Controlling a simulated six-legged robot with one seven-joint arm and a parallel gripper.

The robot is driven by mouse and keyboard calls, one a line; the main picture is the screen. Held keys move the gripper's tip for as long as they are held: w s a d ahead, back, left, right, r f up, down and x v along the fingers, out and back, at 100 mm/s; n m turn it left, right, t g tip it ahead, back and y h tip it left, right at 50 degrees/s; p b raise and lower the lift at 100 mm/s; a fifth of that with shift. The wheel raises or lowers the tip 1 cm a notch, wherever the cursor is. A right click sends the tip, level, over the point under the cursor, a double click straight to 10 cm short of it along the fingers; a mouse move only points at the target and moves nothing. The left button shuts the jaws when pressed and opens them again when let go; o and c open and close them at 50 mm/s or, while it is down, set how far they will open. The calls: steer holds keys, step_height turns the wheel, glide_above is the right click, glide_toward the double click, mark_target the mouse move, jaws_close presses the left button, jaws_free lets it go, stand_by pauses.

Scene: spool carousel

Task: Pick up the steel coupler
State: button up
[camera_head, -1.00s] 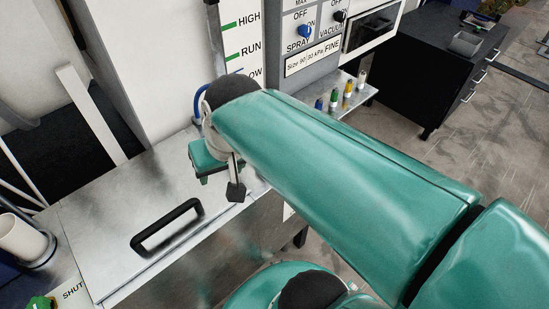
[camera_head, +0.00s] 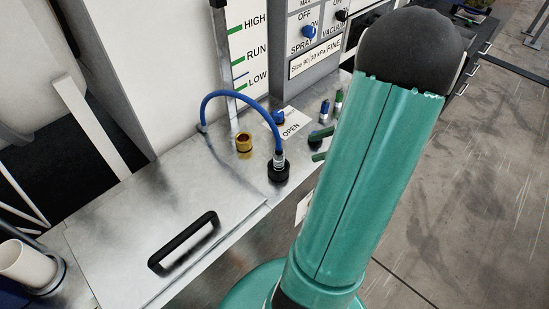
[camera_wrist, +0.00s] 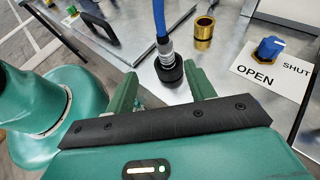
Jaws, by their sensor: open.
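The steel coupler (camera_head: 279,157) is a small silver fitting on the end of a blue hose (camera_head: 238,94). It stands upright at a round black base on the metal bench top. In the wrist view the coupler (camera_wrist: 165,48) is just beyond my fingertips, roughly centred between them. My gripper (camera_wrist: 162,84) is open and empty, with its two green fingers spread. In the head view the fingers (camera_head: 319,145) show just right of the coupler, partly hidden behind my forearm, and apart from it.
A brass fitting (camera_head: 244,142) stands on the bench left of the coupler. A blue valve knob (camera_head: 278,117) sits behind it by an OPEN/SHUT label (camera_wrist: 257,75). A black-handled lid (camera_head: 183,242) lies front left.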

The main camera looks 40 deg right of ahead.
mark_target(279, 161)
steer(key=x, duration=0.8)
steer(key=shift+w+f, duration=0.1)
steer(key=shift+w+x, duration=0.25)
steer(key=shift+x, duration=2.45)
steer(key=shift+d, duration=0.2)
steer(key=c, duration=1.1)
steer(key=shift+c, duration=0.2)
